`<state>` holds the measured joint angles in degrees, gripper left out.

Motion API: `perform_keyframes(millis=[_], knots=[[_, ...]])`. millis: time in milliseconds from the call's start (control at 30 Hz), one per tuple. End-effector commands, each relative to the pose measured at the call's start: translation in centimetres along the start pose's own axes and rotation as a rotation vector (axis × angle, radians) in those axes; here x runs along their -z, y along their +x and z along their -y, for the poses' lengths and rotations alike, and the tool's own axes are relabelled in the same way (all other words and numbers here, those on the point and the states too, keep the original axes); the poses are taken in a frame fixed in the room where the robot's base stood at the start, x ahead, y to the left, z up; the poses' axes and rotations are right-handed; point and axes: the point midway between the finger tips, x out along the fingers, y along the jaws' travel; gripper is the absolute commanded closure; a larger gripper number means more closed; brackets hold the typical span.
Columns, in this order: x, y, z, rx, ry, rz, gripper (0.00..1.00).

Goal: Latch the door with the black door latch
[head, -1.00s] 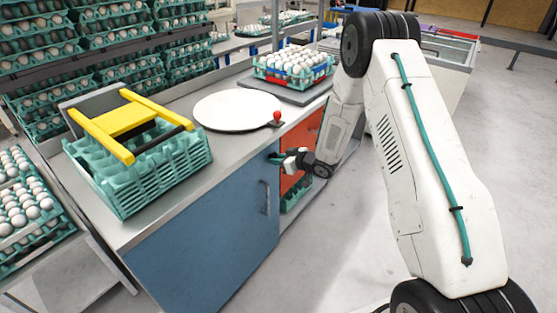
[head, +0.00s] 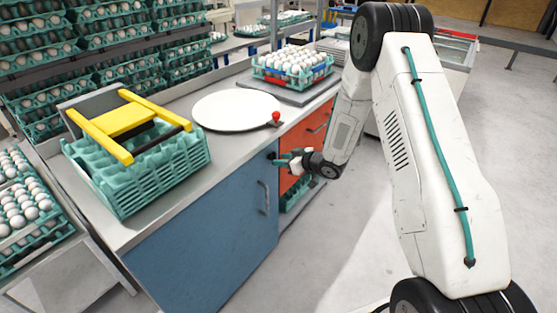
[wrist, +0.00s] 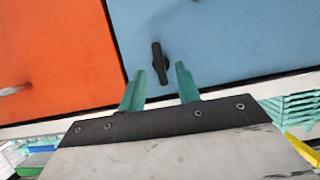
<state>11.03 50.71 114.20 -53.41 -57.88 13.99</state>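The blue door (head: 215,235) is the cabinet's front panel and looks closed, with a metal bar handle (head: 264,198). The black door latch (wrist: 157,60) is on the blue door near its edge with the orange panel; it stands roughly upright in the wrist view. It shows as a small dark spot in the head view (head: 273,155). My gripper (wrist: 160,69) is open, its two teal fingers apart, with the latch appearing between the fingertips. In the head view my gripper (head: 282,160) is just in front of the latch. Contact cannot be told.
An orange drawer front (head: 305,135) is beside the blue door. The counter holds a white round plate (head: 237,110), a red-knobbed lever (head: 276,118), a teal crate (head: 150,180) with a yellow frame, and a tray of eggs (head: 292,65). The floor right of the cabinet is clear.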

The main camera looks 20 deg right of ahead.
Motion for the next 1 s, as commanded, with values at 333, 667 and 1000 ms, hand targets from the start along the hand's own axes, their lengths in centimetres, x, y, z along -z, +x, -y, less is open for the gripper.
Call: perform_keyframes(millis=[333,667,1000], knots=[[0.0,-4.7,-0.1,-0.002,0.002,0.0,0.67],[0.0,-4.9,0.0,0.0,0.001,0.001,0.67],[-2.6,-5.1,-0.9,-0.045,-0.007,0.124,0.67]])
